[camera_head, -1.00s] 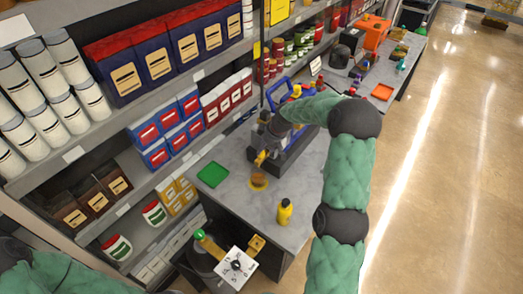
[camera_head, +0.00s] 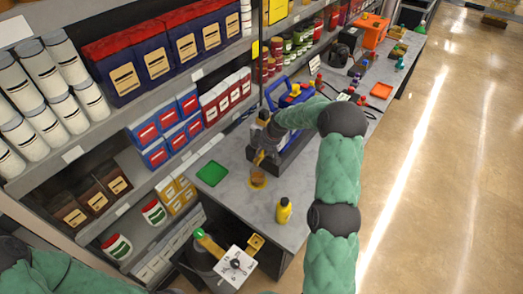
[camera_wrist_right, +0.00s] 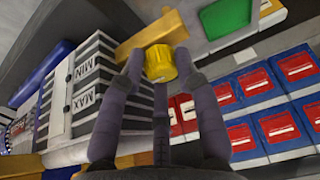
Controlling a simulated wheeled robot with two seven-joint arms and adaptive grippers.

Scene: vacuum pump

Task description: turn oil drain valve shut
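The yellow oil drain valve knob (camera_wrist_right: 160,63) sits at the end of a yellow bar-shaped part in the right wrist view. My right gripper (camera_wrist_right: 159,58) has its fingers on either side of the knob, with small gaps seeming to show, so it looks open around it. In the head view my right gripper (camera_head: 263,141) reaches down at the near end of the pump (camera_head: 291,152), which has a dark base and blue parts. The valve there is small and partly hidden by the gripper. A small brown cup (camera_head: 257,179) stands below it. My left gripper is out of view.
A yellow bottle (camera_head: 284,211) stands near the bench's front edge, and a green tray (camera_head: 212,173) lies at left. Stocked shelves (camera_head: 100,215) rise behind. A white dial plate (camera_head: 237,265) is below the bench end.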

